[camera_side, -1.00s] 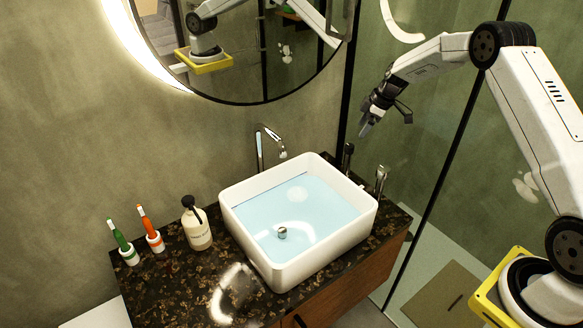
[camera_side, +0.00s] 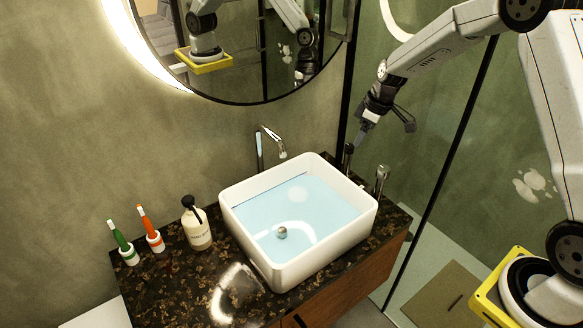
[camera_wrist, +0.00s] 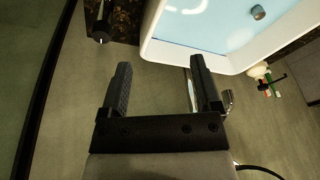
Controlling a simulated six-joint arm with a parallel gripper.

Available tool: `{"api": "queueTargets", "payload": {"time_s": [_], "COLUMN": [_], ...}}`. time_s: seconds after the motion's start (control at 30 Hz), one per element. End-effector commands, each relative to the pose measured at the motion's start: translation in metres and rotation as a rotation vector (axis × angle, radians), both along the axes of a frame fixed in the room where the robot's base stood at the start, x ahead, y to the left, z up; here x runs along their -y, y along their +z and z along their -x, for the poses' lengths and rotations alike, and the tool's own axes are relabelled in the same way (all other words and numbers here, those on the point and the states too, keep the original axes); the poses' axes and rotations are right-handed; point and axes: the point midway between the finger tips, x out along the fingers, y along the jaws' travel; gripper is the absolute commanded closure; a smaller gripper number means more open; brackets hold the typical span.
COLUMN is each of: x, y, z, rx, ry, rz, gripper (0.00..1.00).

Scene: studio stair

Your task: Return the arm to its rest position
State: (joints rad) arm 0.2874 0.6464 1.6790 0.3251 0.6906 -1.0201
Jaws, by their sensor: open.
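My gripper (camera_side: 362,133) hangs in the air at the upper right in the side view, near the back right corner of the counter and pointing down. In the wrist view my gripper (camera_wrist: 160,88) shows two dark fingers spread apart with nothing between them. The white basin (camera_side: 258,268) stands on the counter to its left, holding light blue water (camera_side: 300,215). The basin's edge (camera_wrist: 160,50) is at the top of the wrist view, beyond the fingertips.
A chrome faucet (camera_side: 260,150) stands behind the basin. A soap bottle (camera_side: 197,230), an orange toothbrush (camera_side: 147,222) and a green toothbrush (camera_side: 119,236) stand at the counter's left. A round mirror (camera_side: 262,102) hangs above. A glass panel edge (camera_side: 440,180) stands right of the counter.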

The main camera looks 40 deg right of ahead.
Motion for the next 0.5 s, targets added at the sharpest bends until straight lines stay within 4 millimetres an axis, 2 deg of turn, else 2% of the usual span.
{"api": "queueTargets", "payload": {"time_s": [0.03, 0.2, 0.5], "x": [-0.010, -0.036, -0.075], "y": [0.005, 0.015, 0.026], "z": [0.010, 0.045, 0.115], "rx": [-0.007, -0.026, -0.033], "ry": [-0.023, -0.124, -0.293], "rz": [0.008, 0.029, 0.053], "gripper": [0.19, 0.19, 0.19]}}
